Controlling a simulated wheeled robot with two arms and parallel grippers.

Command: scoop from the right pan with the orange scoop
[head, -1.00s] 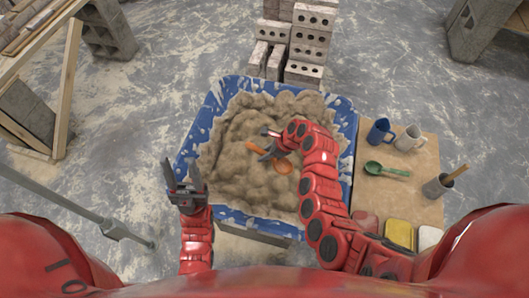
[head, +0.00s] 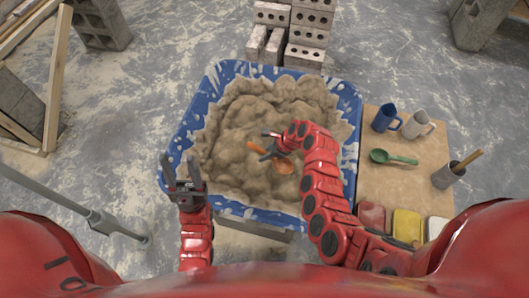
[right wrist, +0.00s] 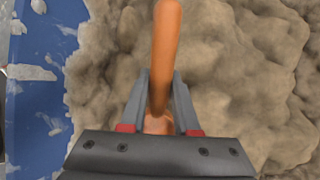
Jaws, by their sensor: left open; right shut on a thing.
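A blue tub (head: 352,150) smeared with white holds a heap of tan mortar (head: 245,120). It is the only pan I can make out. The orange scoop (head: 284,166) is over the mortar, right of the tub's middle. My right gripper (head: 266,146) is shut on its handle. In the right wrist view the orange handle (right wrist: 166,45) runs between the fingers, which hide part of the scoop. I cannot tell whether the scoop touches the mortar. My left gripper (head: 181,170) is open and empty by the tub's left rim.
A tan board (head: 405,185) right of the tub bears a blue mug (head: 386,118), a pale mug (head: 417,125), a green scoop (head: 393,157) and a grey pot (head: 448,175). Hollow bricks (head: 305,50) stand behind the tub.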

